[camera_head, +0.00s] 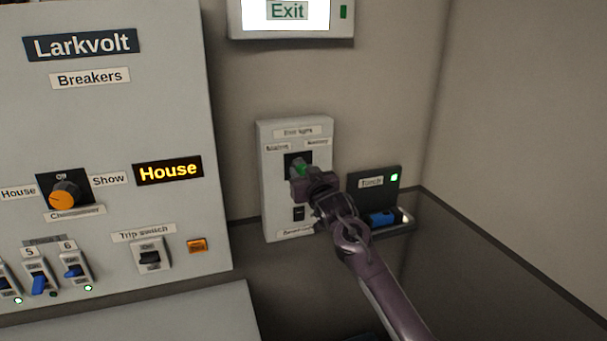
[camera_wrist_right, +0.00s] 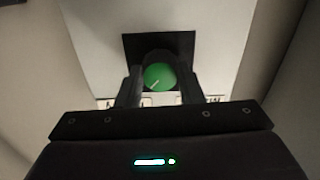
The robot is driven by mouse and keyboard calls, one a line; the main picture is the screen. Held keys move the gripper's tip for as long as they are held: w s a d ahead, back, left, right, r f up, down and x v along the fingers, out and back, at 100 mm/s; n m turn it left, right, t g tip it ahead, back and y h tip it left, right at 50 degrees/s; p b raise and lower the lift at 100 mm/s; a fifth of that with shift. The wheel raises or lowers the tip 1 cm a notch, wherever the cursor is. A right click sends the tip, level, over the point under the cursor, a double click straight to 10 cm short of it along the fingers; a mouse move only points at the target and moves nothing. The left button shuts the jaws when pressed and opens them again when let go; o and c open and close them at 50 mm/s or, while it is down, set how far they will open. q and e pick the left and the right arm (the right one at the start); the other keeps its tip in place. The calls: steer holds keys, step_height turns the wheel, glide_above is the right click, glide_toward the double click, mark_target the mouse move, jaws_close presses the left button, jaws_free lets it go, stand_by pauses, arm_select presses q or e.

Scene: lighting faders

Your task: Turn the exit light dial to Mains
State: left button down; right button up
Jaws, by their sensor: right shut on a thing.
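The exit light dial is a green knob (camera_head: 301,168) on a dark square plate, on a pale wall box (camera_head: 286,222) below the lit Exit sign (camera_head: 288,12). My right gripper (camera_head: 306,180) is at the dial and partly covers it. In the right wrist view the green dial (camera_wrist_right: 160,77) sits between the two dark fingers of my right gripper (camera_wrist_right: 158,88), which is shut on it. The dial's pale pointer line slants toward the lower left in that view. Labels flank the dial's top; the left one seems to read Mains, but the text is blurred. My left gripper is out of view.
A torch (camera_head: 383,218) sits in a dark holder (camera_head: 386,178) just right of the box. The Larkvolt breaker panel (camera_head: 130,115) stands at the left, with an orange changeover dial (camera_head: 64,196) and several switches. The dark counter (camera_head: 470,260) at the right is clear.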

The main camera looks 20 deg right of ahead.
steer(key=n+b, duration=0.1)
steer(key=n, duration=0.3)
steer(key=shift+d+n, duration=0.1)
steer(key=shift+n, duration=0.2)
steer(key=n+b, duration=0.2)
steer(key=n, duration=0.2)
steer(key=shift+n, duration=0.3)
steer(key=n+b, duration=0.2)
steer(key=n, duration=0.3)
steer(key=shift+r+n+b, duration=0.1)
steer(key=shift+n+b, duration=0.85)
steer(key=shift+n, duration=0.65)
steer(key=o, duration=1)
steer(key=shift+s, duration=0.1)
